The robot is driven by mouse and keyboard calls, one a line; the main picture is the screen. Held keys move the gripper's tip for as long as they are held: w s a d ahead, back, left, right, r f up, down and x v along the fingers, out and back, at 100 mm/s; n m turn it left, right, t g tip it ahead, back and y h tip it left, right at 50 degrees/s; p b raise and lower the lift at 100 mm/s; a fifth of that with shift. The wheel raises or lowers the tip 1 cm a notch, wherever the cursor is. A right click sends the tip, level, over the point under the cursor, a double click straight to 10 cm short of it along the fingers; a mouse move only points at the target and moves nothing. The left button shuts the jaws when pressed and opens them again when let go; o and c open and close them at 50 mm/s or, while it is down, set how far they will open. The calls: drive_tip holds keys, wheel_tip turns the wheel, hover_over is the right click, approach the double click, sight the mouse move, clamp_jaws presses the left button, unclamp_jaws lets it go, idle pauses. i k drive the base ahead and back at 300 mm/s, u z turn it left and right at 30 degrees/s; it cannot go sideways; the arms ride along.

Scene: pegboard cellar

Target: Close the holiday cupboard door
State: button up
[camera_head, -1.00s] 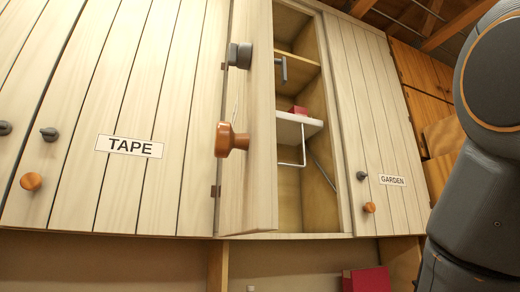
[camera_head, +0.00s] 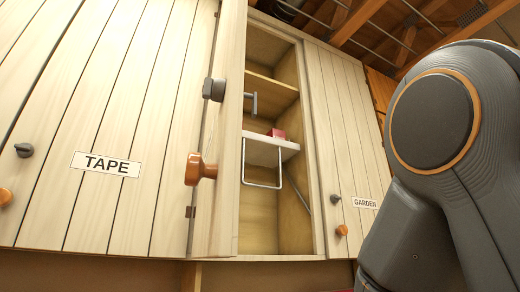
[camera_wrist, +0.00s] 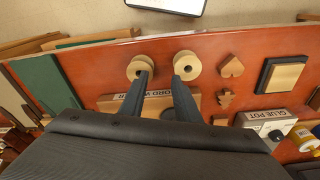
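An open pale wooden cupboard door (camera_head: 221,130) stands edge-on in the head view, between the TAPE door and the GARDEN door. It has an orange-brown knob (camera_head: 200,169) and a dark grey latch (camera_head: 214,90). Its label is not visible, so I cannot confirm that it is the holiday door. The open compartment (camera_head: 257,215) to its right shows shelves, a white ledge with a wire loop, and a small red thing. My gripper (camera_wrist: 163,70) shows only in the wrist view, its fingers apart and nothing visibly held between them, away from the cupboard door.
The closed TAPE door (camera_head: 105,195) is at left and the closed GARDEN door (camera_head: 345,130) at right. My arm fills the right of the head view. In the wrist view, a red-brown board (camera_wrist: 235,50) holds wooden spools, small shapes and a GLUE POT label (camera_wrist: 267,115).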

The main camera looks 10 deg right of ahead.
sight(216, 171)
drive_tip(key=z, duration=0.05)
drive_tip(key=k, duration=0.5)
drive_tip(key=z, duration=1.35)
drive_tip(key=k, duration=0.95)
drive_tip(key=u, duration=1.4)
